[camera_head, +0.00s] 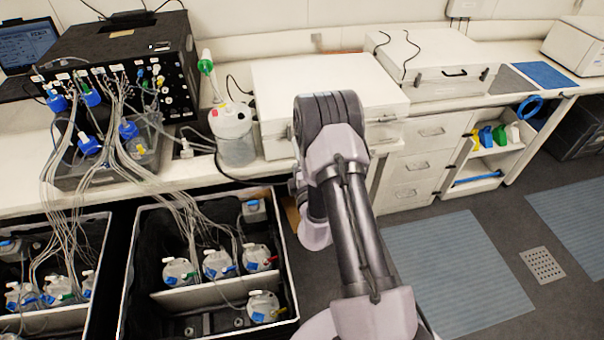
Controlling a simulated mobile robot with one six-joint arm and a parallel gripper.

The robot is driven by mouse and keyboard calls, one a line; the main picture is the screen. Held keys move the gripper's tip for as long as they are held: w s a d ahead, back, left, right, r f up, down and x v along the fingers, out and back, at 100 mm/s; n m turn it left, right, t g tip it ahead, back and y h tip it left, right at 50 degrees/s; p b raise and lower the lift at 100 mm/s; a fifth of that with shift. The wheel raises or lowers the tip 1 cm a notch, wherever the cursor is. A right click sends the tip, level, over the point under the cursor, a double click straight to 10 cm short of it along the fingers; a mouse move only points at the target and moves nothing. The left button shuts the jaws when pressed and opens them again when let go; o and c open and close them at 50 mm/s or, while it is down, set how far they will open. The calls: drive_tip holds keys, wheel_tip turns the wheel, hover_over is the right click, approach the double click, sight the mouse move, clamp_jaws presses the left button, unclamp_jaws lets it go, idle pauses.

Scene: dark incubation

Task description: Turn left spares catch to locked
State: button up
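No catch labelled as spares can be read in the head view. A flat white case (436,87) with a black handle (454,73) lies on the bench; small dark marks on its front, either side of the handle, may be catches, but they are too small to tell their position. A larger white box (315,80) stands left of it, its front partly hidden behind my arm. My arm rises from the bottom of the view, bends in front of that box and goes down behind itself. My gripper is not visible.
Open bins with tubed bottles (218,264) stand at lower left. A black tubed unit (125,62) and a clear bottle (235,133) are on the bench. Drawers (414,166) and a shelf (500,150) are below.

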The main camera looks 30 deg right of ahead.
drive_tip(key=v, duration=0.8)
drive_tip(key=shift+b, duration=0.45)
